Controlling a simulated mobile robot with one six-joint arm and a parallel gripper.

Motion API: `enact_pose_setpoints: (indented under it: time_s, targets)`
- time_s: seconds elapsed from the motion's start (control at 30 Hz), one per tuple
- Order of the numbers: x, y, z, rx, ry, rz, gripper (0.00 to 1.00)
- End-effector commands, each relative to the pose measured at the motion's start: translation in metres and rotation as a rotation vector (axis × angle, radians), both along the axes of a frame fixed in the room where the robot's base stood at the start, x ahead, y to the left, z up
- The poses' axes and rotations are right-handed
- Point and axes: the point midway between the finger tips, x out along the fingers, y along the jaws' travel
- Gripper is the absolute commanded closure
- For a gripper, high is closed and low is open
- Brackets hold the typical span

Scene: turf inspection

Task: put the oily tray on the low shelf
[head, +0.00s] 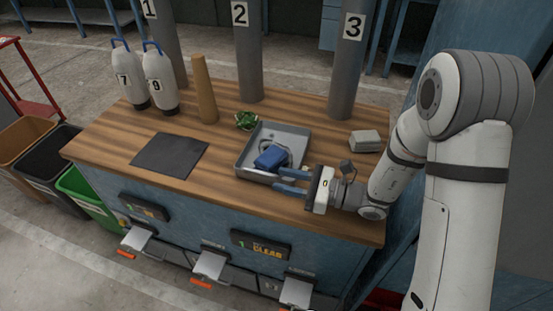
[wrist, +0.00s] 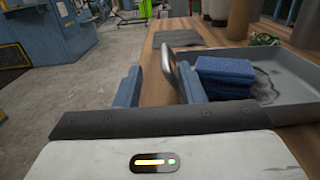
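The grey tray (head: 284,133) sits on the wooden bench top. It holds a blue block (head: 271,157), which looks like a sponge in the wrist view (wrist: 225,77), and its floor (wrist: 285,62) has a dark wet-looking patch. My gripper (head: 282,181) is at the tray's near right corner, its blue fingers pointing left. In the wrist view the fingers (wrist: 160,86) are spread apart. A metal loop handle (wrist: 175,62) at the tray's edge stands between them, close to the right finger; contact is unclear. I cannot identify the low shelf.
Green leaves (head: 246,120), a tan cone (head: 204,90), white bottles (head: 129,75) and grey posts (head: 248,60) stand behind or left of the tray. A dark mat (head: 170,155) lies left, a grey block (head: 365,141) right. Bins (head: 88,193) stand left of the bench.

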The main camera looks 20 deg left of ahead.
Motion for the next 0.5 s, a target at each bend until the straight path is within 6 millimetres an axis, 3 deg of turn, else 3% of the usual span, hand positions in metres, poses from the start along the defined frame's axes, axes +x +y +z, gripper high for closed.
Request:
enact_pose_setpoints:
  time_s: [0.5]
  targets:
    - [-0.001, 0.065, -0.001, 0.000, 0.001, 0.002, 0.64]
